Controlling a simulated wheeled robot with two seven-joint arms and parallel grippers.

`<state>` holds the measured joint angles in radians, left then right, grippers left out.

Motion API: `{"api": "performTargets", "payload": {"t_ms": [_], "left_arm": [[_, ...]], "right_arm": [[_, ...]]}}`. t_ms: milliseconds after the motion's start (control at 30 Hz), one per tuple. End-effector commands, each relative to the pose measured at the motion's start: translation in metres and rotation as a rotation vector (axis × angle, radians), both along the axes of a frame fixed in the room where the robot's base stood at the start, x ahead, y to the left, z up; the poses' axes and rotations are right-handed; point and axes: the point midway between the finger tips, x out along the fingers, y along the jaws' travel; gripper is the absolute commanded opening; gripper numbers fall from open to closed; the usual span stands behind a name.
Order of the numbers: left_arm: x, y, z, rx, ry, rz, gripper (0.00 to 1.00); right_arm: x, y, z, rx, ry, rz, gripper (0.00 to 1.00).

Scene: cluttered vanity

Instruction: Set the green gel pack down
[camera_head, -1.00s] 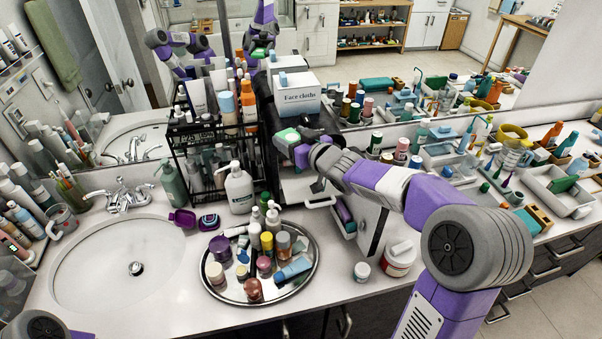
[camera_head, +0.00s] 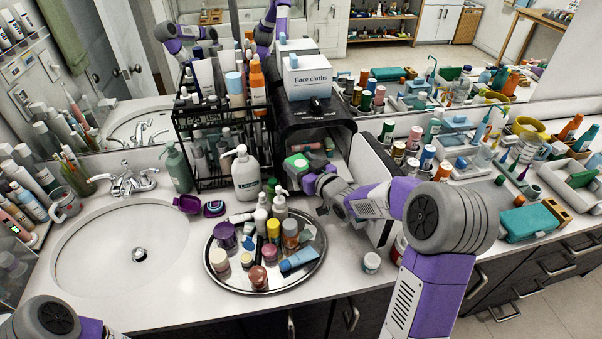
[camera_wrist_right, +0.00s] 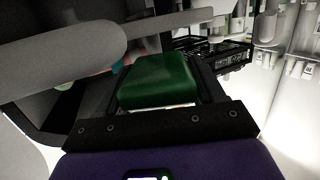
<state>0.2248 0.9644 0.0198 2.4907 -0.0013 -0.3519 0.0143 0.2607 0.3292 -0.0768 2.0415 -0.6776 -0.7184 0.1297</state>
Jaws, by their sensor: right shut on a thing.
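My right gripper (camera_head: 310,174) is shut on the green gel pack (camera_head: 297,163) and holds it in front of the open dark cabinet (camera_head: 318,115), near the left side of its opening. In the right wrist view the green pack (camera_wrist_right: 160,80) sits between the fingers, its far end free. Whether the pack touches any surface cannot be told. The cabinet's pale door (camera_head: 375,178) stands open to the right, partly behind my arm. My left gripper is out of view; only a part of my left arm shows at the bottom left.
A white box of face cloths (camera_head: 308,78) stands on the cabinet. A black rack (camera_head: 222,150) and a white pump bottle (camera_head: 246,173) stand to its left. A round tray (camera_head: 220,283) full of small bottles lies in front. A small jar (camera_head: 371,262) stands right of the tray.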

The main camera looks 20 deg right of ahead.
Motion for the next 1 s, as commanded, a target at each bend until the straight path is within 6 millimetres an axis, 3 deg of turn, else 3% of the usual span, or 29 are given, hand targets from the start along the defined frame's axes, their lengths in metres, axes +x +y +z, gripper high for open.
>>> {"api": "performTargets", "payload": {"t_ms": [33,167,567,600,733,1000], "left_arm": [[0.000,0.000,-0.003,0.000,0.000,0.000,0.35],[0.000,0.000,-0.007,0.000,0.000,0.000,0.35],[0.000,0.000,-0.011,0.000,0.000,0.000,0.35],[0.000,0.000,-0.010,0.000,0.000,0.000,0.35],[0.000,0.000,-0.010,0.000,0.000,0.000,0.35],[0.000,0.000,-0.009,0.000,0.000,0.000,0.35]], "right_arm": [[0.000,0.000,-0.012,0.001,0.003,0.000,0.34],[0.000,0.000,-0.029,0.001,0.002,0.001,0.34],[0.000,0.000,-0.032,-0.001,-0.001,0.000,0.34],[0.000,0.000,-0.032,0.000,0.001,0.000,0.72],[0.000,0.000,-0.032,0.000,0.001,0.000,0.92],[0.000,0.000,-0.031,0.000,0.001,0.000,0.93]]}}
